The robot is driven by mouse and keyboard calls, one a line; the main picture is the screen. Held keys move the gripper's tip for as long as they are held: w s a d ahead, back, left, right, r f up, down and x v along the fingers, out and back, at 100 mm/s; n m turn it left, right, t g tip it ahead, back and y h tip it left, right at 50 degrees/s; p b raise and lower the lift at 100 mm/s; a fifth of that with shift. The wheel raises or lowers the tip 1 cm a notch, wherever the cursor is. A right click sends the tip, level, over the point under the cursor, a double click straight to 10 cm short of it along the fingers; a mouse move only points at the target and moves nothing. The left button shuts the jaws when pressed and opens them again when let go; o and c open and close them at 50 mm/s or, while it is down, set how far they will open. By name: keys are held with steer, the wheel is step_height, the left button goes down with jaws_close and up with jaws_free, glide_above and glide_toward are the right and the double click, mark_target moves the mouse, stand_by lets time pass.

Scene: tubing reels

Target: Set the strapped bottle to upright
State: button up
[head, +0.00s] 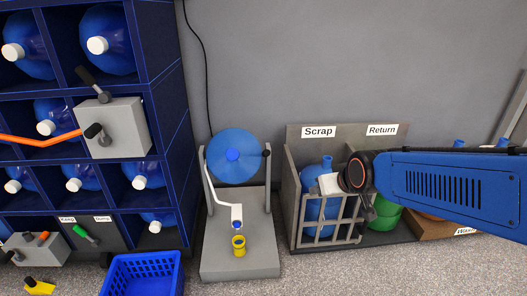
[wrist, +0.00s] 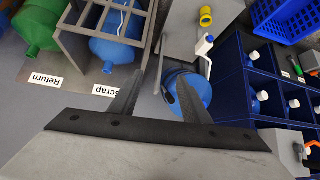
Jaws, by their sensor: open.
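The strapped bottle (head: 235,158) is blue and round, held between the two posts of a grey stand (head: 240,265). I cannot make out the strap clearly. In the wrist view the bottle (wrist: 200,85) is partly behind a finger. My gripper (wrist: 162,80) is open with nothing between its fingers. It is apart from the bottle; in the head view my arm reaches in from the right, its end in front of the Scrap bin, right of the stand.
A white bent lever (head: 222,203) and a yellow cup (head: 239,246) are at the stand's front. A blue bottle rack (head: 170,110) stands left, a blue basket (head: 142,275) before it. The Scrap bin (head: 290,205) holds a blue bottle; a green one is under Return.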

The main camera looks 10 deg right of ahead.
steer(key=w+a+f+n+t, duration=0.1)
steer(key=w+a+f+t, duration=0.25)
steer(key=w, duration=0.45)
steer(key=w+a+f+n+t+y, duration=0.1)
steer(key=w+a+f+t, duration=0.25)
steer(key=w, duration=0.45)
steer(key=w+a+f+t, duration=0.2)
steer(key=w+a+f, duration=0.15)
steer(key=w, duration=0.95)
steer(key=w+a, duration=0.1)
steer(key=w, duration=0.5)
steer(key=w+a, duration=0.1)
steer(key=w, duration=0.5)
steer(key=shift+a+r, duration=0.15)
steer(key=shift+r, duration=0.2)
steer(key=shift+c, duration=0.3)
jaws_close()
